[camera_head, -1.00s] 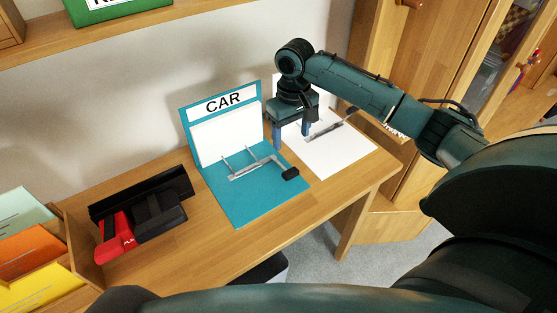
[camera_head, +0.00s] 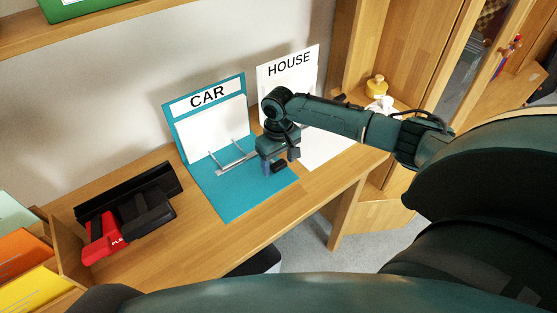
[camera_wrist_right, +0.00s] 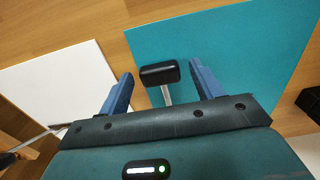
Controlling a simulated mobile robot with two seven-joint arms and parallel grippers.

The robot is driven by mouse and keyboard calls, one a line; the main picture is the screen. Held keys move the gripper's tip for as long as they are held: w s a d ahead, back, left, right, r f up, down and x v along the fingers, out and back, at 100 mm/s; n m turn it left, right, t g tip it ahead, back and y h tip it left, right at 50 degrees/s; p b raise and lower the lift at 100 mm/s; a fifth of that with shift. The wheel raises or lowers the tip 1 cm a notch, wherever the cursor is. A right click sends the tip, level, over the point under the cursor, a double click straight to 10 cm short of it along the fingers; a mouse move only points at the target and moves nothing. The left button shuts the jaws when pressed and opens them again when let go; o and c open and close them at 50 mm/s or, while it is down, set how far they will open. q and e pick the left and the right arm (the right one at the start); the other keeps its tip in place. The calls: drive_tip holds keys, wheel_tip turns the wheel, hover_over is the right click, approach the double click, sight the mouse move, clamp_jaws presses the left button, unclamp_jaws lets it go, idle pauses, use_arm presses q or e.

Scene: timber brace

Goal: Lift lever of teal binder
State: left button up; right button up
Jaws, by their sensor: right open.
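The teal binder (camera_head: 226,198) lies open on the wooden desk, its upright cover labelled CAR. Its metal lever mechanism (camera_head: 232,160) crosses the lower page. The lever's black end grip (camera_head: 279,167) sits beside my right gripper (camera_head: 272,167). In the right wrist view the black lever grip (camera_wrist_right: 160,73) lies between the two blue fingers of my right gripper (camera_wrist_right: 162,88), with a gap on each side. The gripper is open, pointing down over the teal binder (camera_wrist_right: 225,60). I do not see my left gripper.
A white binder labelled HOUSE (camera_head: 289,75) stands open to the right, partly hidden by my right arm. A black and red hole punch (camera_head: 130,212) sits on the left of the desk (camera_head: 205,235). Coloured folders (camera_head: 22,250) stand at the far left.

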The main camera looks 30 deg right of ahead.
drive_tip(key=c, duration=1.4)
drive_tip(key=shift+w+r, duration=0.15)
drive_tip(key=shift+r, duration=0.05)
drive_tip(key=shift+w+r, duration=0.15)
drive_tip(key=shift+r, duration=0.05)
